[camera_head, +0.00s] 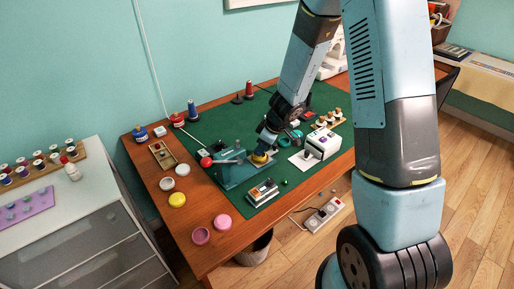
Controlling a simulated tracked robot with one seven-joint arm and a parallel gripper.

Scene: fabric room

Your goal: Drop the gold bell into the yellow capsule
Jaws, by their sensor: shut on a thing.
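My gripper (264,147) points down over the green mat, right of the teal hand press. It is shut on a small gold-yellow thing (260,158), which looks like the gold bell. The fingers partly hide it, and I cannot tell whether it touches what lies below. The yellow capsule (177,200) looks like a round yellow piece on the bare wood at the table's left side. It is well left of and nearer than my gripper. Its inside is too small to make out.
The teal press (232,170) with a red knob (206,162) stands between my gripper and the capsule. Pink round pieces (201,236) and whitish ones (167,184) lie near the capsule. A white machine (322,145) stands right of my gripper. A wooden tray (162,154) lies farther back.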

